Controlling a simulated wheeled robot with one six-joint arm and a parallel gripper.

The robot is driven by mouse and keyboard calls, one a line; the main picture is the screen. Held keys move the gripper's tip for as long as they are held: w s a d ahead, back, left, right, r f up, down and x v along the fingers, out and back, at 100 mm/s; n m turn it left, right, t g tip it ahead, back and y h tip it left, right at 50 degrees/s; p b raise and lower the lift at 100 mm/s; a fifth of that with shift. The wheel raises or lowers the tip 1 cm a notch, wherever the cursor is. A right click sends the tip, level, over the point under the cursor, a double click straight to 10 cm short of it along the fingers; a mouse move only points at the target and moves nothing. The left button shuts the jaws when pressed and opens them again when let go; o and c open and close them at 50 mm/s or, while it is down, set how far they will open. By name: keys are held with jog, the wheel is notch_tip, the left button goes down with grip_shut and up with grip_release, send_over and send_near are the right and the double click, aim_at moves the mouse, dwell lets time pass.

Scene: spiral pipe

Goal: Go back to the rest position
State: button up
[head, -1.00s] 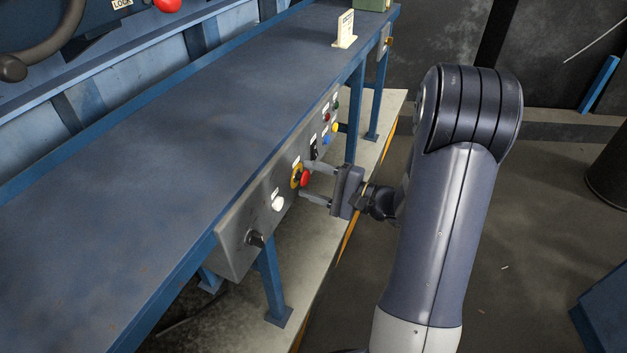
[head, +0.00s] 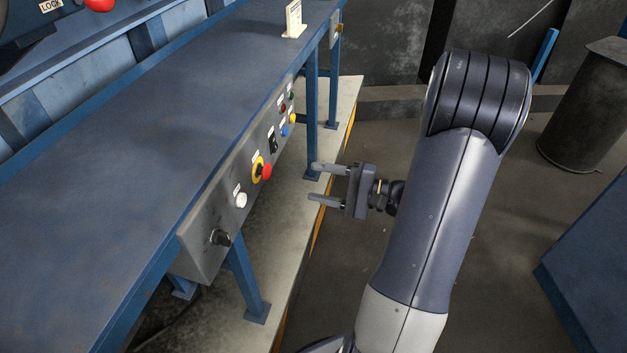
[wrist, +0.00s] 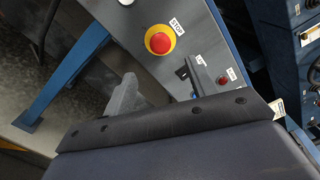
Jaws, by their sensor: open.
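My gripper (head: 318,184) is open and empty in the head view. Its two fingers point left toward the control panel (head: 195,240) on the side of the blue bench, with a clear gap between. The red stop button (head: 266,172) on its yellow ring is left of the fingertips, not touched. In the wrist view the stop button (wrist: 159,41) shows above my gripper body, with one grey finger (wrist: 125,98) below and left of it.
The long blue bench (head: 130,120) fills the left side. The panel also carries a white button (head: 241,200), a black knob (head: 220,238) and several small coloured buttons. A dark drum (head: 585,110) and a blue block (head: 595,260) stand at the right. Floor between is open.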

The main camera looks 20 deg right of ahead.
aim_at(269, 172)
dwell(0.3)
jog(key=x, duration=1.1)
jog(key=shift+a+r+p, duration=0.1)
jog(key=shift+r+p, duration=0.05)
jog(key=shift+p, duration=0.4)
jog(key=shift+w, duration=0.15)
jog(key=shift+a, duration=0.1)
jog(key=shift+f, duration=0.25)
